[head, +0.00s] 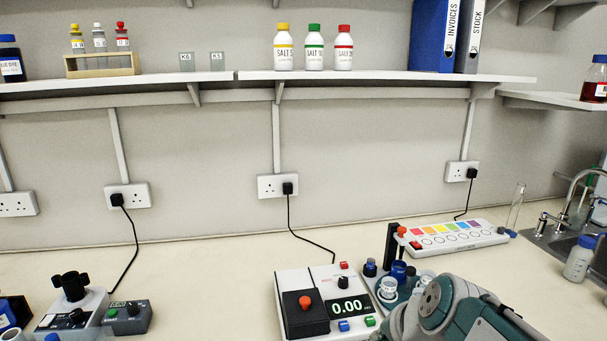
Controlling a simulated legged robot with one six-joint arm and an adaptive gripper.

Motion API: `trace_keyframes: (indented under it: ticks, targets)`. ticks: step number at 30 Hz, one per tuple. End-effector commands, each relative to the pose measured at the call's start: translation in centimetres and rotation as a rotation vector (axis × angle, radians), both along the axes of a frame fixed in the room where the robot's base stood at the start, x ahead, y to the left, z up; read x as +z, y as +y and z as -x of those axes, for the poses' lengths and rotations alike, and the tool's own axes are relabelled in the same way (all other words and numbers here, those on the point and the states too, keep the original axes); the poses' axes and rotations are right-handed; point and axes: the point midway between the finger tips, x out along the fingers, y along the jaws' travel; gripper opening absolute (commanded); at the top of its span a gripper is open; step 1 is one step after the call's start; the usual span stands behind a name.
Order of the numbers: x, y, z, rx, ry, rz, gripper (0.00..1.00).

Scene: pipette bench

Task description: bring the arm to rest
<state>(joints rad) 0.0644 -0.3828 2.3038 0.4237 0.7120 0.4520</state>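My arm (455,308), with grey and teal links and round joints, shows at the lower right of the head view. It is in front of the right side of the white instrument with the "0.00" display (349,308). The arm runs off the bottom edge of the picture. I cannot make out my gripper's fingers, and the end of the arm is out of the picture or hidden behind its own links. Whether it holds anything does not show.
A teal holder with blue-capped bottles (398,270) stands close behind my arm. A white strip with coloured squares (452,236) lies farther back. A sink (560,240) and a bottle (579,258) are at right.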

Motion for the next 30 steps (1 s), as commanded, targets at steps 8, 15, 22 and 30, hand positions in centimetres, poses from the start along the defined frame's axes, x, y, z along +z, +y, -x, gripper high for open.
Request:
trace_keyframes:
  ticks: [8,15,22,30]
  targets:
    - [-0.2,-1.0,6.7,0.329,-0.034,0.321,0.00]
    - [-0.8,-2.4,10.9,0.552,-0.034,0.555,0.00]
    - [-1.1,-2.9,11.9,0.611,-0.026,0.618,0.00]
    - [-1.1,-2.9,11.9,0.608,-0.027,0.615,0.00]
